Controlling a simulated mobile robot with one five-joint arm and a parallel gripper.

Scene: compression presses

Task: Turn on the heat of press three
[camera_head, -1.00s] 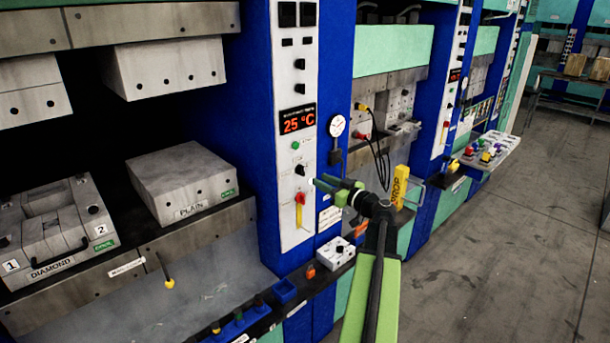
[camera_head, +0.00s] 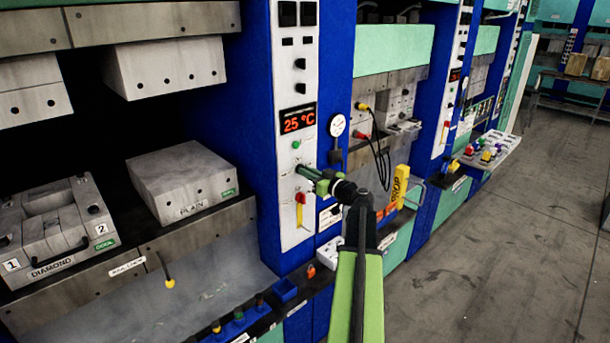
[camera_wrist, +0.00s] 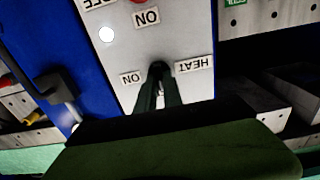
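Press three most likely is the blue press whose white control panel (camera_head: 298,95) faces me, with a red 25 °C display (camera_head: 298,119); I see no press number. My gripper (camera_head: 303,171) is at this panel, below the green button (camera_head: 296,145). In the wrist view, the dark fingers (camera_wrist: 158,84) are close together with their tips at a small black heat knob (camera_wrist: 158,68), between an upside-down HEAT label (camera_wrist: 193,64) and an ON label (camera_wrist: 132,78). The fingers look shut on the knob and hide most of it. The knob's turn angle is unclear.
A red switch with a yellow handle (camera_head: 300,212) sits below my gripper. A white control box (camera_head: 331,252) and a yellow prop (camera_head: 401,186) stand nearby. Open floor (camera_head: 500,250) lies to the right.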

